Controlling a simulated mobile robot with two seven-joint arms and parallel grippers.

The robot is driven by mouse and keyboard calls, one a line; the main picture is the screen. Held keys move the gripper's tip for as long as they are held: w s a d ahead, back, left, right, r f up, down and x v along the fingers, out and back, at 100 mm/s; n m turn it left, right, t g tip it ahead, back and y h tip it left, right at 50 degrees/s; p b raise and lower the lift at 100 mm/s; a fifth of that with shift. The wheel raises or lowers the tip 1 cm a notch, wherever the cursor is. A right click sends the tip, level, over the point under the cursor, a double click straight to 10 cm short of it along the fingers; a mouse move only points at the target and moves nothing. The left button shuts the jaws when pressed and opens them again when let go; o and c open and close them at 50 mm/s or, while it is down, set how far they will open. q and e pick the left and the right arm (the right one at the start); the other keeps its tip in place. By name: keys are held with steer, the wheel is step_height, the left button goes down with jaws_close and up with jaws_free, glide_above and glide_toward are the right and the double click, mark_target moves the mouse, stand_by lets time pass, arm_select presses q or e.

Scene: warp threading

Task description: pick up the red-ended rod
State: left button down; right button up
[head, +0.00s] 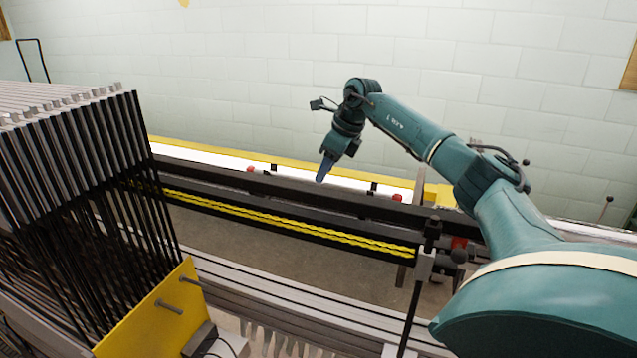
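My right gripper (325,169) points down over the long dark rail, at the middle of the picture. Its fingers overlap from this angle, so I cannot tell whether they are open or shut, and I see nothing held. Small red spots show along the rail: a red end piece (250,169) to the left of the gripper and another red end piece (397,197) to its right. A larger red block (459,243) sits at the rail's right end. I cannot tell which red part belongs to the rod; no full rod stands out. My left gripper is out of view.
A rack of black upright bars (125,190) with a yellow side plate (160,310) fills the left. Twisted yellow strands (290,221) run below the rail. A black post (412,310) stands right of centre. A pale block wall (240,70) is behind.

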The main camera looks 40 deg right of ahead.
steer(key=shift+x, duration=1.55)
steer(key=shift+c, duration=0.5)
jaws_close()
steer(key=shift+r, duration=0.1)
